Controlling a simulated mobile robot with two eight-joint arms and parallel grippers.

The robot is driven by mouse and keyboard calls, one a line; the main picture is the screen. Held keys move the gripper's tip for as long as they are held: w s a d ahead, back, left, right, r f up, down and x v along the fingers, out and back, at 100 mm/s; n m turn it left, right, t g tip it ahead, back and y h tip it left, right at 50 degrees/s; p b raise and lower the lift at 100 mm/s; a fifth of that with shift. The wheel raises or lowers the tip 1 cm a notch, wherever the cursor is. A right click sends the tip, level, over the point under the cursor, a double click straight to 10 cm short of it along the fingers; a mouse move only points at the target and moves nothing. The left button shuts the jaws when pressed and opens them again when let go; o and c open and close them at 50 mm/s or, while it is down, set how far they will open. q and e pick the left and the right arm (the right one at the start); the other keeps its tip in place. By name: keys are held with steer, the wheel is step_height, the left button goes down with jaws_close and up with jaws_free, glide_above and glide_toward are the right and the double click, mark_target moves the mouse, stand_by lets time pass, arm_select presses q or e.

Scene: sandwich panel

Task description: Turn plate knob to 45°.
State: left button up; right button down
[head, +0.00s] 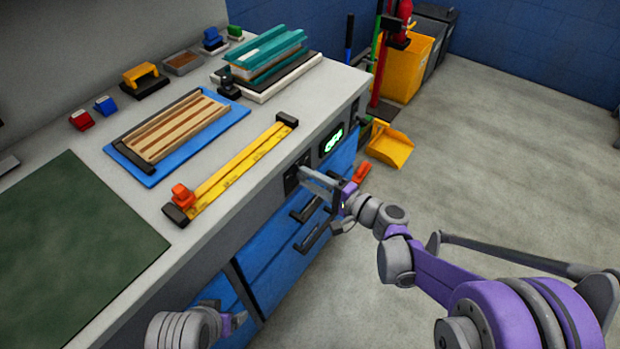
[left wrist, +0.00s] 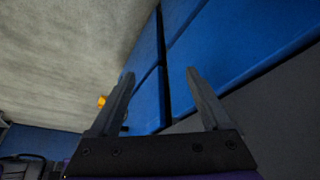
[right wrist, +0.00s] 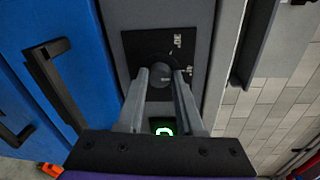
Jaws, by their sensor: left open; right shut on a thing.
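The plate knob (right wrist: 160,72) is a round dark knob on a black dial plate (right wrist: 186,48) with pale degree marks; I can make out a 30° mark, and another mark is partly readable. My right gripper (right wrist: 160,77) has its fingers on either side of the knob and is shut on it. In the head view my right gripper (head: 305,174) reaches the counter's front face and hides the knob. The knob's exact angle is not clear. My left gripper (left wrist: 152,80) is open and empty, low in front of the blue drawers; it also shows in the head view (head: 240,320).
A green-lit display (head: 333,140) sits beside the dial plate. Black drawer handles (head: 311,237) stick out below my right gripper. On the counter lie a yellow bar tool (head: 240,168), a blue board (head: 150,178) and a green mat (head: 75,235). Open floor lies right.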

steer(key=c, duration=0.5)
jaws_free()
steer(key=shift+c, duration=0.2)
steer(key=p+v, duration=0.1)
steer(key=v, duration=1)
steer(key=shift+a, duration=0.1)
